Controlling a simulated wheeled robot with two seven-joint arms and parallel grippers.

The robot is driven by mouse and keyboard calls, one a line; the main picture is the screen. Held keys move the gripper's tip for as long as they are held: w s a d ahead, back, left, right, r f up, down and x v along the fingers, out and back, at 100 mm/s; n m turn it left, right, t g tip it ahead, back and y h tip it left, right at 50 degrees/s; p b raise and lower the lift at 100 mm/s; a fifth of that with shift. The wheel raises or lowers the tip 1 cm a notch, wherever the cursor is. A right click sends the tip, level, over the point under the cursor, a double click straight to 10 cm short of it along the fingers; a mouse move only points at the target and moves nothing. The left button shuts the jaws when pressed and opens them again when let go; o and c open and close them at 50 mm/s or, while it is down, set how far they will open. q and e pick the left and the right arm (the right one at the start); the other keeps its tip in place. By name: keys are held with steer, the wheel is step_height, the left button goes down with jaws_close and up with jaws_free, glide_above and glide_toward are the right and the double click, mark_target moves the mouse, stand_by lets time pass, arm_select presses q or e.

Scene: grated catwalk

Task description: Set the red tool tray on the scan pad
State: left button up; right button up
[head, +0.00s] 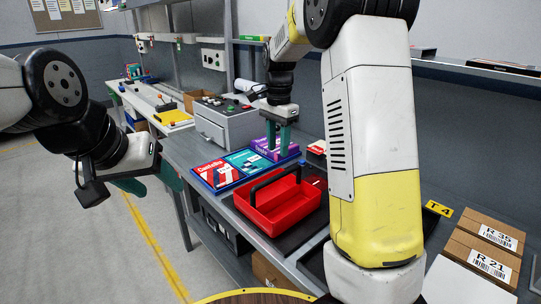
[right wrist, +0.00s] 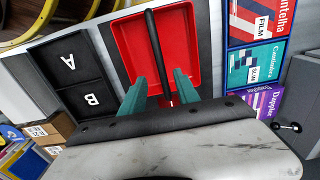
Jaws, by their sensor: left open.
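The red tool tray (head: 283,212), an open bin with a black handle, stands on the bench at mid-picture in the head view. It also shows in the right wrist view (right wrist: 188,62), with its handle bar running between my fingers in the picture. My right gripper (head: 279,156) is open, fingers down, at the tray's far side; whether it touches the handle I cannot tell. Its green fingers also show in the right wrist view (right wrist: 162,82). My left gripper (head: 152,184) is open and empty, left of the bench. I cannot tell which dark surface is the scan pad.
A blue tray (head: 224,187) with flat boxes adjoins the red tray. Cardboard boxes (head: 484,247) stand at right. A grey case (head: 226,122) stands behind. My right arm hides part of the bench.

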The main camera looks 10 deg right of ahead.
steer(key=s+d+r+n+t+y, duration=0.25)
steer(key=s+r+n, duration=0.4)
steer(key=s, duration=0.65)
steer(key=s+n+t, duration=0.3)
steer(key=s+n, duration=0.2)
steer(key=s, duration=0.7)
steer(key=shift+s+a+t, duration=0.3)
steer(key=shift+a+t, duration=0.05)
steer(key=shift+a, duration=0.05)
steer(key=shift+n, duration=0.25)
